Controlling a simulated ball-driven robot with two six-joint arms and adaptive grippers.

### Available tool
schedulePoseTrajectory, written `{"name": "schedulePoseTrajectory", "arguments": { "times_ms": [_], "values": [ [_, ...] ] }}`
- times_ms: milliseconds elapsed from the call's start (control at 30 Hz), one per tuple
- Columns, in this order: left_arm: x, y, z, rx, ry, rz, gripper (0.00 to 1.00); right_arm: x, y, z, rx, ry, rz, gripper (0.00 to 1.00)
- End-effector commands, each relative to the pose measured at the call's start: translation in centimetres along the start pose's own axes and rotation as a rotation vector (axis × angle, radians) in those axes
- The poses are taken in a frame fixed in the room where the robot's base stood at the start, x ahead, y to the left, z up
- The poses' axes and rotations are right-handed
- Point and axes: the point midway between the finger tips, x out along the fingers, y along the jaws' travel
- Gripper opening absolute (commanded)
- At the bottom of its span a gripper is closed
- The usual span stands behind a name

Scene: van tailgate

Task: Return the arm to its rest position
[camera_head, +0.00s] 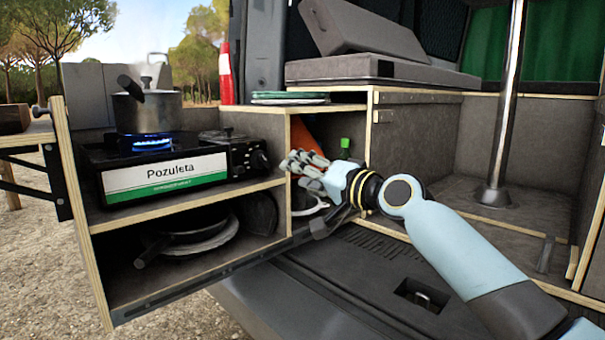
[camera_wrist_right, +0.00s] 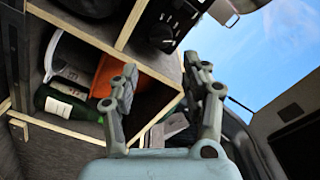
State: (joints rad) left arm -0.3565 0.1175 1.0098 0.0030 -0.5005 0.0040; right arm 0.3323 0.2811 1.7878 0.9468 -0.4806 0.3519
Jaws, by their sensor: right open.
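My right arm (camera_head: 455,245) reaches in from the lower right in the head view. Its gripper (camera_head: 300,165) is in front of the open cubby beside the stove shelf. In the right wrist view the gripper (camera_wrist_right: 165,90) has its two fingers spread apart with nothing between them. Behind the fingers are an orange object (camera_wrist_right: 112,75) and a green bottle (camera_wrist_right: 68,108) with a white label, both inside the cubby and apart from the fingers. My left gripper is not in view.
A pot (camera_head: 146,110) steams on a camping stove (camera_head: 165,170) with a blue flame, left of my right gripper. Pans (camera_head: 195,238) lie on the shelf below. A metal pole (camera_head: 503,110) stands at right. Plates (camera_head: 290,97) lie on the counter above the cubby.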

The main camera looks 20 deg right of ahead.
Motion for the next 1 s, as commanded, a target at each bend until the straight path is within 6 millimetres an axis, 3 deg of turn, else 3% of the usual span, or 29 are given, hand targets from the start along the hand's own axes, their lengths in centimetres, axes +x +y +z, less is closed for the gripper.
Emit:
{"name": "schedulePoseTrajectory", "arguments": {
  "times_ms": [400, 467, 567, 667, 800, 900, 1000],
  "values": [
    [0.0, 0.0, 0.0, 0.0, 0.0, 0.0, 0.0, -0.1, 0.1, 0.2, -0.004, -0.005, 0.003, 0.47],
    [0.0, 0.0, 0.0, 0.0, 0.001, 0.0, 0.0, -0.5, 0.5, 1.1, -0.019, -0.025, 0.017, 0.47],
    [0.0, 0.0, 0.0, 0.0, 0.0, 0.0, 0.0, -2.3, 2.0, 4.8, -0.084, -0.109, 0.076, 0.47],
    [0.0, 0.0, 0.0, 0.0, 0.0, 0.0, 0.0, -6.2, 4.4, 10.3, -0.194, -0.254, 0.18, 0.47],
    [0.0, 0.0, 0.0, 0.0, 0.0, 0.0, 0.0, -14.5, 8.1, 17.8, -0.373, -0.502, 0.364, 0.47],
    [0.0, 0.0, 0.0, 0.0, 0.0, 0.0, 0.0, -20.7, 9.9, 21.2, -0.469, -0.659, 0.488, 0.47],
    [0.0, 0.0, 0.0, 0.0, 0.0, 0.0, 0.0, -25.7, 10.8, 22.9, -0.534, -0.778, 0.586, 0.47]
  ]
}}
